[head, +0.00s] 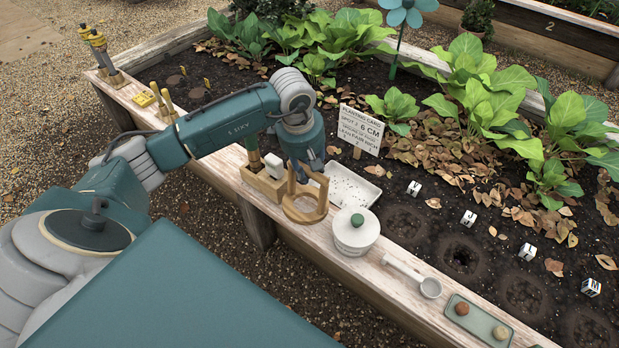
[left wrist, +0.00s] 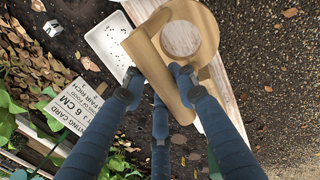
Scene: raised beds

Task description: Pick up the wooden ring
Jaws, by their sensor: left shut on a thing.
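The wooden ring (head: 304,217) is at the bench's plank edge in the head view, beside the white tray. It is light brown, with an upright wooden part rising from its flat round part. My left gripper (head: 306,177) is above it, shut on the upright part. In the left wrist view the fingers of my left gripper (left wrist: 156,82) close around the wooden bar of the ring (left wrist: 207,36), and a pale round patch shows through its opening. I cannot tell whether the ring touches the plank. My right gripper is not in view.
A white tray (head: 350,187) with dark specks lies behind the ring. A lidded white pot (head: 355,236) stands close to its right, then a scoop (head: 412,275) and a green tray (head: 478,322). A wooden block (head: 262,183) stands left. A planting card (head: 359,130) stands in the soil.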

